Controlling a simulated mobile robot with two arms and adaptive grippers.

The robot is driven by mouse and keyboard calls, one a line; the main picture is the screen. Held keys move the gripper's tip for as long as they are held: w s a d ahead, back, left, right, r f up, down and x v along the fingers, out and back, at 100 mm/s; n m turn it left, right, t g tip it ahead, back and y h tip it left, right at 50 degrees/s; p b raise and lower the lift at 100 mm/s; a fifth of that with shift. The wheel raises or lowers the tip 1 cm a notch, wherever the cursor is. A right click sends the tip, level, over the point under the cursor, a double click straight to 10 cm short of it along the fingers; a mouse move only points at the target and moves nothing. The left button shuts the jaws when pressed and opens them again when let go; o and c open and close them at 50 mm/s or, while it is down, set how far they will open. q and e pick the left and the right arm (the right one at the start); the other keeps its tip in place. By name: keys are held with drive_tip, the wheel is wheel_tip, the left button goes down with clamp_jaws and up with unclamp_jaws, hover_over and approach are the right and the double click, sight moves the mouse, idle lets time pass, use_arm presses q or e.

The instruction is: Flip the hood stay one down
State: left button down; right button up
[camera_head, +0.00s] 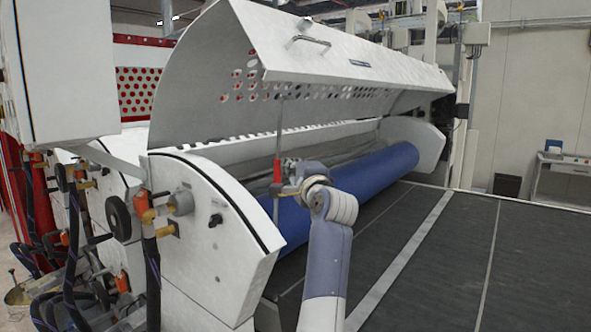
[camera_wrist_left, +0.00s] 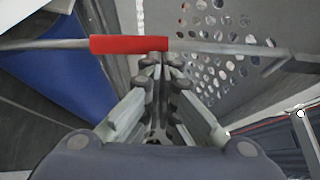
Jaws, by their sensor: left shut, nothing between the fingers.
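The hood stay (camera_head: 279,125) is a thin grey rod with a red sleeve. It stands nearly upright under the raised white hood (camera_head: 340,72). In the left wrist view the stay's red sleeve (camera_wrist_left: 125,44) lies across the picture, just beyond my fingertips. My left gripper (camera_head: 284,174) is beside the sleeve; it also shows in the left wrist view (camera_wrist_left: 160,62). Its fingers are shut and empty, with the tips close to the sleeve's right end. I cannot tell whether they touch it. My right gripper is out of view.
A blue roller (camera_head: 375,175) runs behind and beside my arm. A white side panel (camera_head: 205,225) with knobs and hoses stands at the left. The dark conveyor bed (camera_head: 450,260) at the right is clear. The hood's perforated inner plate (camera_wrist_left: 225,60) is close to the gripper.

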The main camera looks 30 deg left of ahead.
sight(278, 159)
use_arm(q)
drive_tip(key=shift+h, duration=0.3)
drive_tip(key=a, duration=0.2)
drive_tip(key=a+r+b, duration=0.1)
drive_tip(key=a, duration=0.2)
drive_tip(key=shift+w+r, duration=0.1)
drive_tip(key=shift+r, duration=0.1)
drive_tip(key=w+a+f+n+g+h, duration=0.1)
drive_tip(key=a+f+n+g+h, duration=0.1)
drive_tip(key=a, duration=1.2)
drive_tip(key=shift+w+a+f+n+g+h, duration=0.15)
drive_tip(key=shift+a+f+n+g+h, duration=0.25)
drive_tip(key=shift+f+h, duration=0.95)
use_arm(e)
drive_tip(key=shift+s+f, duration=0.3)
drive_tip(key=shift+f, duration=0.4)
use_arm(q)
drive_tip(key=shift+d+f+y, duration=0.2)
drive_tip(key=shift+f+y, duration=0.05)
drive_tip(key=shift+y, duration=0.2)
